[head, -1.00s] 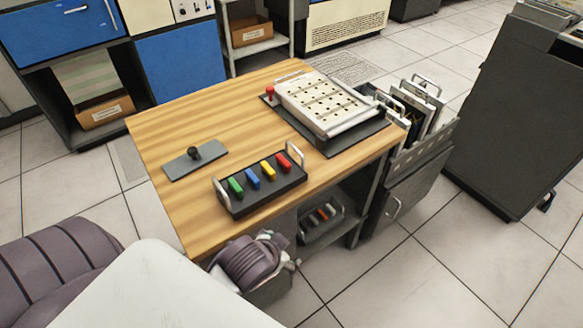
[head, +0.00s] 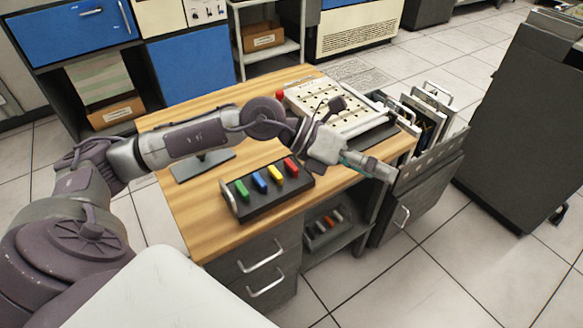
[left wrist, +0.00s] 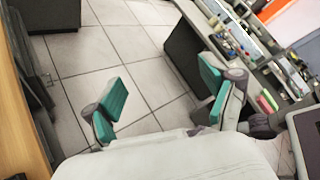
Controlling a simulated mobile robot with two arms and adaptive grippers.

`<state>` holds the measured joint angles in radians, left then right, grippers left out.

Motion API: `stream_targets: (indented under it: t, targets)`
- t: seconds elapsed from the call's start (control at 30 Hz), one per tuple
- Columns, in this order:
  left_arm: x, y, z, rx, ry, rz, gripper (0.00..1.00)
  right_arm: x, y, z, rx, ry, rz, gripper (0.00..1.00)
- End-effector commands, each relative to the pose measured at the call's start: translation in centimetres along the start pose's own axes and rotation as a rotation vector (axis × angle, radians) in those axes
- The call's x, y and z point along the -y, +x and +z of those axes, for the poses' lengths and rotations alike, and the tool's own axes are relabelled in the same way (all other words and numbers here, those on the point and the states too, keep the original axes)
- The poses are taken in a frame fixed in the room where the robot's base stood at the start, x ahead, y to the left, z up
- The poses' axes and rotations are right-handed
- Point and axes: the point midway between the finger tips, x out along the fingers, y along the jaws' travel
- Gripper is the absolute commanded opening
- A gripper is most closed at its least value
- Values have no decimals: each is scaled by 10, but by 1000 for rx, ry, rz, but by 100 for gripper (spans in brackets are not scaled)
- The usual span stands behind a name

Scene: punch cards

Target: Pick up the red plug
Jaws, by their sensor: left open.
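The red plug (head: 291,168) stands at the right end of a row of coloured plugs in a dark tray (head: 240,208) at the front of the wooden table. A yellow plug (head: 276,176), a blue plug (head: 259,182) and a green plug (head: 242,190) stand to its left. My left arm reaches across above the table, and my left gripper (head: 372,166) is beyond the table's right edge, to the right of the red plug and apart from it. In the left wrist view the left gripper (left wrist: 162,98) is open and empty, facing the floor and distant consoles. My right gripper is not in view.
A white panel with holes (head: 355,124) sits on a dark base at the back right, with a red knob (head: 279,95) beside it. A grey plate (head: 188,168) lies at the left. A rack of boards (head: 425,115) stands right of the table (head: 185,205).

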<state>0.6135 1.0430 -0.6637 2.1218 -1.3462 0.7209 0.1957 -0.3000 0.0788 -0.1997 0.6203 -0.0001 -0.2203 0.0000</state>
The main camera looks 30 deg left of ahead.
Motion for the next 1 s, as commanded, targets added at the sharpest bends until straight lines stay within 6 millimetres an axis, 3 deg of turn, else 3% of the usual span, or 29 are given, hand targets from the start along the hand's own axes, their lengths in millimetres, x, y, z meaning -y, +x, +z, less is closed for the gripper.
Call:
stream_targets:
  t: [0.03,0.1,0.2,0.3,0.37,0.47,0.8,1.0]
  targets:
    - [-32,-24,-1,-98,77,159,84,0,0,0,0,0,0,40]
    - [-73,-63,-4,-224,139,369,84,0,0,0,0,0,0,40]
    - [-114,-123,-4,-348,163,622,84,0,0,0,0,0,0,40]
    - [-134,-164,-3,-415,156,774,84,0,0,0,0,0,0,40]
    - [-139,-178,-3,-436,148,823,84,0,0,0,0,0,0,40]
    - [-147,-183,-5,-451,142,853,84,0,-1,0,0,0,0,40]
    - [-193,-146,-27,-453,142,849,84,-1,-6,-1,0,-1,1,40]
    - [-206,-137,-32,-451,144,849,84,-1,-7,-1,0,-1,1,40]
